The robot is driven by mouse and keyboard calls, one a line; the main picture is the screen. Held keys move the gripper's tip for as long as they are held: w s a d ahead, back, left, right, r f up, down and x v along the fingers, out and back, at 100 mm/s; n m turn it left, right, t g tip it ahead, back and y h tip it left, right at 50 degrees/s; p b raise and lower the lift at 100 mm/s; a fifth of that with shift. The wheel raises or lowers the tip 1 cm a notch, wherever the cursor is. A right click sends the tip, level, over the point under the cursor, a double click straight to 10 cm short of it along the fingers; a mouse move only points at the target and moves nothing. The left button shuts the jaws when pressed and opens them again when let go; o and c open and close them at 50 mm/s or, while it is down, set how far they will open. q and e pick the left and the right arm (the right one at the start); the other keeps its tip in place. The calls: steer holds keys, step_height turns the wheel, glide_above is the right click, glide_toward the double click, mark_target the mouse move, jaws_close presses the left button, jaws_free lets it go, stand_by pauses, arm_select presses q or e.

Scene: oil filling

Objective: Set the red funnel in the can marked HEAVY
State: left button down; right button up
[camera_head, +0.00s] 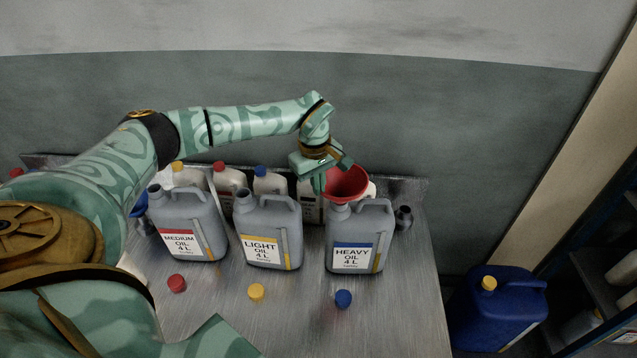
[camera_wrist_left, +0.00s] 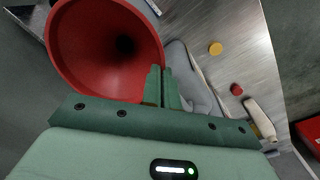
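The red funnel (camera_head: 347,184) is above the mouth of the grey can marked HEAVY (camera_head: 372,222), wide end up. Its spout is hidden, so I cannot tell whether it is inside the neck. My left gripper (camera_head: 320,183) is at the funnel's left rim. In the left wrist view, the fingers (camera_wrist_left: 162,80) are close together at the rim of the funnel (camera_wrist_left: 82,50) and look shut on it. The HEAVY can stands upright with a blue-banded label. My right gripper is not in view.
Grey cans marked LIGHT (camera_head: 270,228) and MEDIUM (camera_head: 187,220) stand to the left. Loose red (camera_head: 177,283), yellow (camera_head: 257,292) and blue (camera_head: 343,299) caps lie in front. Several capped bottles stand behind. A blue jerrycan (camera_head: 497,315) is right of the bench.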

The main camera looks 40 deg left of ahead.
arm_select(q)
steer(key=c, duration=1.6)
jaws_free()
steer(key=shift+r, duration=0.1)
step_height(320, 180, up, 16)
steer(key=s, duration=0.1)
steer(key=shift+a, duration=0.25)
